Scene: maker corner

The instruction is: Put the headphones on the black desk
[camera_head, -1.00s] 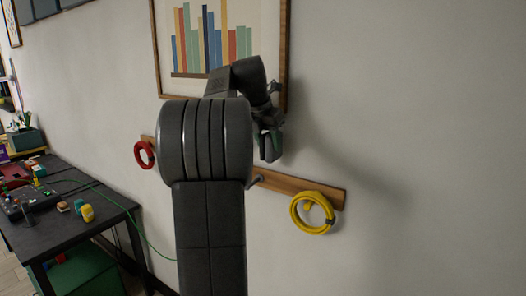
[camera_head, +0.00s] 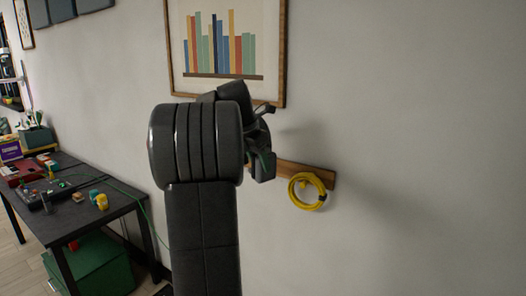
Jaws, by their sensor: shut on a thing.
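The black desk (camera_head: 108,208) stands at the left against the wall, with small items on its top. My gripper (camera_head: 264,166) is right of the dark arm link, in front of the wall rail and well to the right of the desk. It is shut on a dark thing, apparently the headphones, held in the air. My arm hides most of the held thing, so its shape and the exact grip are unclear.
A wooden wall rail (camera_head: 322,176) carries a yellow cable coil (camera_head: 307,191). A framed chart (camera_head: 224,85) hangs above. On the desk are a red case (camera_head: 22,172) and a yellow item (camera_head: 102,201). A green bin (camera_head: 92,265) is underneath. The desk's near right corner looks clear.

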